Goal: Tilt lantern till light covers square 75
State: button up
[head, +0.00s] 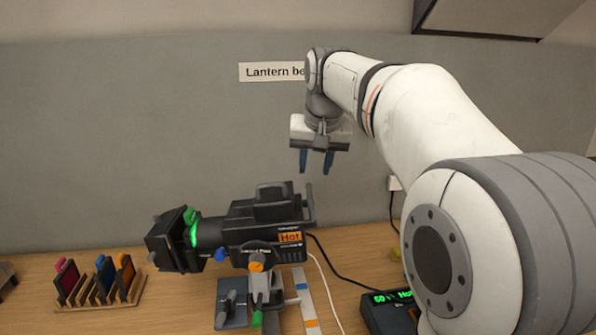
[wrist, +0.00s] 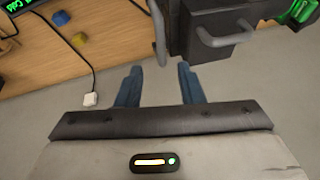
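The lantern (head: 262,225) is a black lamp body on a stand on the wooden bench, its barrel pointing left and slightly down. It has an orange label reading "Hot", an orange knob (head: 257,266) at its pivot and a green glowing ring near the front. In the wrist view the lantern (wrist: 218,22) shows at the top with grey bar handles (wrist: 225,36). My gripper (head: 317,172) is open and empty, pointing down above the rear of the lantern and apart from it; its blue fingers (wrist: 157,72) have a gap between them. No square 75 or light patch is in view.
A wooden rack (head: 98,290) with coloured filter frames stands at left. A black box with a green display (head: 390,298) is at right, with cables nearby. Yellow (wrist: 60,18) and blue (wrist: 80,40) blocks lie on the bench. A grey wall stands behind.

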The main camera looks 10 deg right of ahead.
aim_at(310, 189)
jog(key=x, duration=0.7)
jog(key=shift+w+p, duration=0.35)
jog(key=shift+w, duration=0.05)
jog(key=shift+c, duration=0.4)
grip_shut()
